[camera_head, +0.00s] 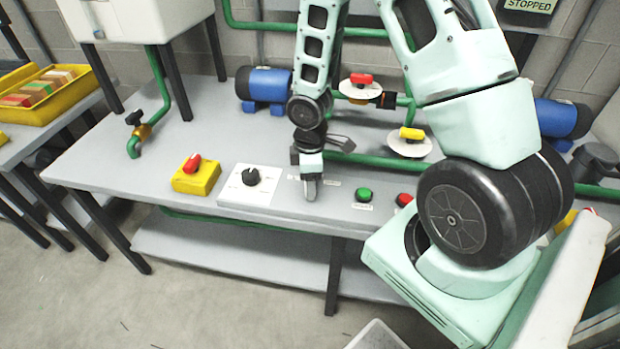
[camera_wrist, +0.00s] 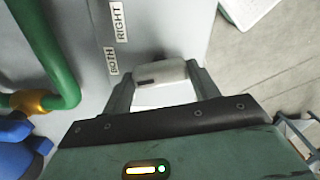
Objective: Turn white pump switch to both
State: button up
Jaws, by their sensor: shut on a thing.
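My gripper (camera_head: 312,178) points down at the front part of the grey bench. In the wrist view its two fingers (camera_wrist: 162,80) are closed on the pale body of the white pump switch (camera_wrist: 170,71), which shows a dark mark on its left part. Labels reading BOTH (camera_wrist: 112,61) and RIGHT (camera_wrist: 119,22) lie on the surface just beyond it, BOTH being the nearer one. In the head view my gripper hides most of the switch, so I cannot tell its exact setting there.
A white panel with a black knob (camera_head: 250,176) and a yellow box with a red knob (camera_head: 192,164) stand to the left. A green button (camera_head: 363,194) and a red button (camera_head: 404,199) are to the right. Green pipes (camera_head: 370,160) run behind.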

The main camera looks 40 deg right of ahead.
jog(key=shift+m, duration=1.2)
jog(key=o, duration=1)
notch_tip(320, 180, up, 18)
jog(key=p, duration=0.3)
jog(key=shift+f, duration=0.25)
